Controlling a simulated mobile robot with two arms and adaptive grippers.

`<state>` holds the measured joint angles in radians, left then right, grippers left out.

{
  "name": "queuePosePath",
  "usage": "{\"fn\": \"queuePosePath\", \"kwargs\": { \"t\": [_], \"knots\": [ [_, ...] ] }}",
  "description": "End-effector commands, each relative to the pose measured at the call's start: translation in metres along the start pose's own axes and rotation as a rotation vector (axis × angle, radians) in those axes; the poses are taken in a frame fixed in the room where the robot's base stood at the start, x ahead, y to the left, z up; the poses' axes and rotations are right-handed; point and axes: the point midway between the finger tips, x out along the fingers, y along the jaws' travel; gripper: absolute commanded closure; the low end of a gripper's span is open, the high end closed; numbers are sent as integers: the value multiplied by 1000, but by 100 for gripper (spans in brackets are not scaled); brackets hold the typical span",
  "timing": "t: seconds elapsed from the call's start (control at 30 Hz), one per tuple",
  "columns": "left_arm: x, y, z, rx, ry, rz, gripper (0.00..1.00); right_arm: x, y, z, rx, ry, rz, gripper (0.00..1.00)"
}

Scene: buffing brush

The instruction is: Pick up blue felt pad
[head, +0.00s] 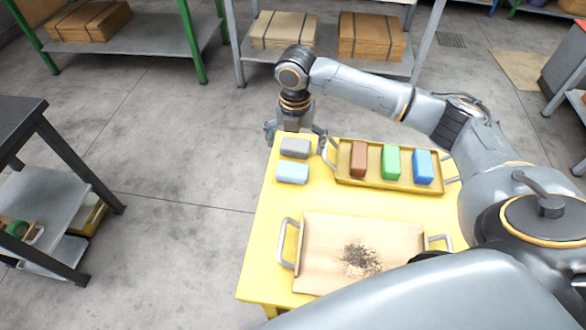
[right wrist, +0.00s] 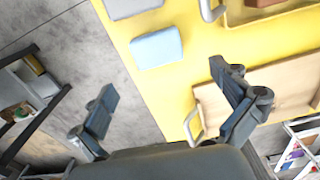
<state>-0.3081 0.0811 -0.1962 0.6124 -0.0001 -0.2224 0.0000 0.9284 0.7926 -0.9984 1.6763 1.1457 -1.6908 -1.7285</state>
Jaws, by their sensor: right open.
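A light blue pad (head: 292,173) lies flat on the left edge of the yellow table, just in front of a grey pad (head: 295,148). A stronger blue block (head: 422,167) stands in the yellow tray, right of a green one. Which of the two blue pieces is the felt pad I cannot tell. My right gripper (head: 296,134) is open and empty, above the table's far left corner, beyond the grey pad. In the right wrist view the light blue pad (right wrist: 157,47) shows above and between the spread fingers (right wrist: 167,82), apart from them. My left gripper is out of view.
The yellow tray (head: 375,184) also holds a brown block (head: 358,158) and a green block (head: 391,162). A wooden board (head: 325,235) with metal handles and dark debris lies at the front of the table (head: 262,250).

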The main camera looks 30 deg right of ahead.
Motion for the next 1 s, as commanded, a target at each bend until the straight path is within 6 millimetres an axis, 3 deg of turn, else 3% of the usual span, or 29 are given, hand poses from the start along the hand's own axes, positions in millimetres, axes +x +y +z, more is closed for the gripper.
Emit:
{"fn": "queuePosePath", "kwargs": {
  "t": [0.1, 0.37, 0.63, 0.97, 1.0],
  "knots": [
    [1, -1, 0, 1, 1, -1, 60, 21, 0, 0, 0, 1, -1, 0],
    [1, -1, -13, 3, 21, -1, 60, 41, 1, -1, 0, 0, -1, 0],
    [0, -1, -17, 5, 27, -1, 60, 80, 6, -3, 0, 0, 0, 0],
    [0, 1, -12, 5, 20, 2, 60, 88, 6, -3, -1, -2, 0, 0],
    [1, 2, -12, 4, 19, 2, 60, 88, 6, -3, -1, -2, 1, 6]
  ]
}}
